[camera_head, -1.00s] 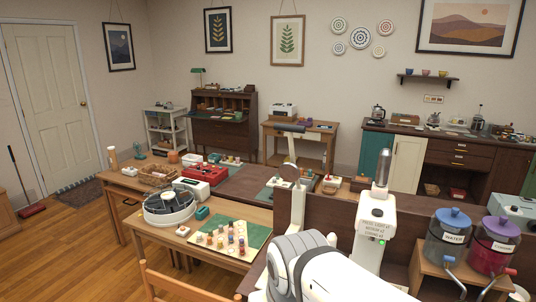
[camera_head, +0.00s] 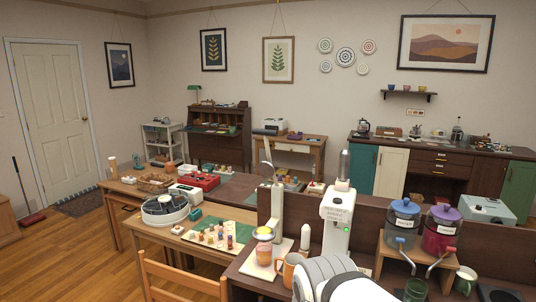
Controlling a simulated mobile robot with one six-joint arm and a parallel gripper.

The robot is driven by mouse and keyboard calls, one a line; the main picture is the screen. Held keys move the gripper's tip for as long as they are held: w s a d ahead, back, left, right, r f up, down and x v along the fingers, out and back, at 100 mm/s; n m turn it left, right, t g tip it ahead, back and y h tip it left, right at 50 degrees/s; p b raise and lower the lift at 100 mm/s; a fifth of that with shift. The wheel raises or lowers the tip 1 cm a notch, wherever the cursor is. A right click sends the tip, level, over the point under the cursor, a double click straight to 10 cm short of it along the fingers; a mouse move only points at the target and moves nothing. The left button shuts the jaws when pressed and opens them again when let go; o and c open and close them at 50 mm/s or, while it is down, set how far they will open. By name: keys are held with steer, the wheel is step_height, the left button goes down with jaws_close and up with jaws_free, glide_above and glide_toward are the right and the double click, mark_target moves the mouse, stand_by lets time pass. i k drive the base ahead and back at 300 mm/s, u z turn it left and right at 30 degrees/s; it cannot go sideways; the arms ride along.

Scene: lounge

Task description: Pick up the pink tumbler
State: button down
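A small pink tumbler-like cup (camera_head: 264,253) stands on a pale board on the near dark counter, in the lower middle of the head view. A yellow and white round piece (camera_head: 264,234) shows just above it, and I cannot tell if they touch. An orange-pink mug (camera_head: 289,266) with a handle stands just right of it. My white arm fills the bottom right of centre, close to the mug in the picture. My gripper is outside the view or hidden by the arm.
A tall white machine (camera_head: 337,214) and a white lever stand (camera_head: 277,213) rise behind the cups. Two lidded jars, blue (camera_head: 404,215) and red (camera_head: 441,229), sit on a wooden stand at right. A green mug (camera_head: 465,280) stands near them. A wooden chair (camera_head: 182,281) is at lower left.

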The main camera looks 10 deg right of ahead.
mark_target(264, 254)
steer(key=z, duration=0.15)
steer(key=i, duration=1)
steer(key=z, duration=0.05)
